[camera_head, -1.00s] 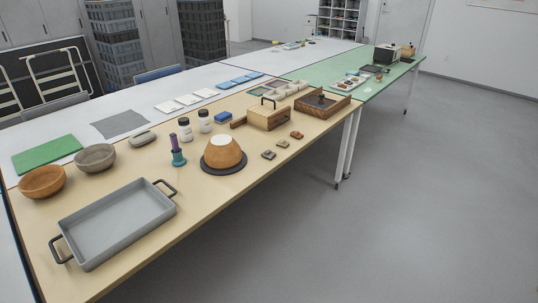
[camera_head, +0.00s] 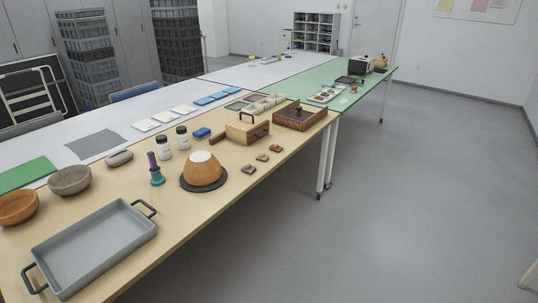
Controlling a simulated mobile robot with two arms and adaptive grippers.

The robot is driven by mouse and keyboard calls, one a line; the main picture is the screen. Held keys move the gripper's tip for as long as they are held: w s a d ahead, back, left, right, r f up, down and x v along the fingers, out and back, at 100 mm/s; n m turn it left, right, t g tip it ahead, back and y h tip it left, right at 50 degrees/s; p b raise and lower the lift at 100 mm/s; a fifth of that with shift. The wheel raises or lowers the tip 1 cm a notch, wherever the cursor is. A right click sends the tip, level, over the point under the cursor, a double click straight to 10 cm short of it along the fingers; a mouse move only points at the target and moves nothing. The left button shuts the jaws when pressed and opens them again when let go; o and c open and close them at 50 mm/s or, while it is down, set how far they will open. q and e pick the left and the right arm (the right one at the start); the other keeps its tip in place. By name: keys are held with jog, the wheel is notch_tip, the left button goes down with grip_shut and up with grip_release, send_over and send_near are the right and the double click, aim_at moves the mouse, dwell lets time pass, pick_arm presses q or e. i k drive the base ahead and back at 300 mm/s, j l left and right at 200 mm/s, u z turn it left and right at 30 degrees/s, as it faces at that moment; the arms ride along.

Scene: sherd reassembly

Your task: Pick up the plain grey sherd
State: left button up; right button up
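Three small sherds lie in a slanting row on the wooden table (camera_head: 215,225), near its right-hand edge. The nearest is a greyish sherd (camera_head: 249,169), which looks plain, though it is too small to make out any marking. Behind it lie an olive-tan sherd (camera_head: 262,157) and a brown-orange sherd (camera_head: 276,148). The sherds are apart from one another. Neither of my grippers is in view.
Left of the sherds, an orange-brown bowl-shaped vessel (camera_head: 203,171) stands on a dark disc. A grey tray (camera_head: 92,246) with dark handles is at the near end. Wooden boxes (camera_head: 299,118) stand behind. Grey floor (camera_head: 330,245) is open to the right.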

aim_at(248, 169)
jog(key=i+l+u, duration=0.25)
jog(key=u, duration=0.2)
jog(key=i+l+u, duration=0.25)
jog(key=u, duration=0.2)
